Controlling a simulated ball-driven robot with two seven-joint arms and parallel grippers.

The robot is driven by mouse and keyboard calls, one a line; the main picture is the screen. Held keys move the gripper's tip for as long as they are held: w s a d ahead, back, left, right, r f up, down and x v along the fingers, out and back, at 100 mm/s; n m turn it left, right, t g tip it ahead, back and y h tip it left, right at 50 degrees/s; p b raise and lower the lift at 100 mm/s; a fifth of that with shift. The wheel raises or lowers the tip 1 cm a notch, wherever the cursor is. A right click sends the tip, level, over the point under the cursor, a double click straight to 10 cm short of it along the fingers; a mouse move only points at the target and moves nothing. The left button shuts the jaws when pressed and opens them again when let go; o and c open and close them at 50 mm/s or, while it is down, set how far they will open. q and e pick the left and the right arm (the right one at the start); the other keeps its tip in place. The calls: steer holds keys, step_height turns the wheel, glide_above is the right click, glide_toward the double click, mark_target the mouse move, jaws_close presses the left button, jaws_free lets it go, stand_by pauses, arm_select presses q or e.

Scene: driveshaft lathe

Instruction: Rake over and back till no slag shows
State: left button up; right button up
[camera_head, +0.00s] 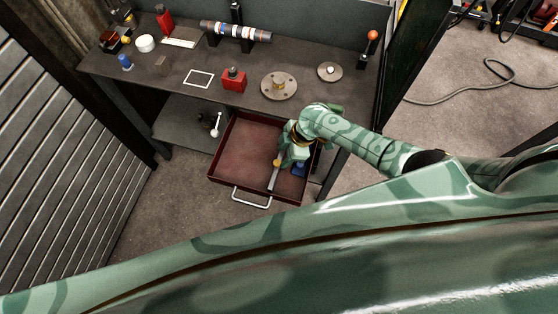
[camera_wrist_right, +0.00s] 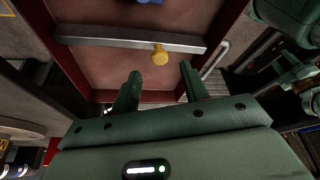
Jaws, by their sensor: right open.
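A grey metal bar (camera_head: 273,181) with a yellow knob (camera_head: 278,163) is in the open red drawer. In the right wrist view the bar (camera_wrist_right: 95,38) runs across the drawer, with the yellow knob (camera_wrist_right: 160,55) sticking out towards me. My right gripper (camera_head: 286,161) reaches down into the drawer's right side. In the wrist view the gripper (camera_wrist_right: 160,78) is open and empty, its fingertips short of the knob, which shows between them. I cannot make out any slag. My left gripper is not in view.
The drawer (camera_head: 240,150) has raised walls and a silver handle (camera_head: 251,199) at its front. A blue object (camera_head: 299,170) lies in it. Above is a grey bench (camera_head: 165,75) with a red container (camera_head: 234,79), a round flange (camera_head: 279,86) and a striped shaft (camera_head: 236,31). The drawer's left part is clear.

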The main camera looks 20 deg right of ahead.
mark_target(278, 162)
steer(key=b+x, duration=0.1)
steer(key=x, duration=0.3)
steer(key=shift+f, duration=0.1)
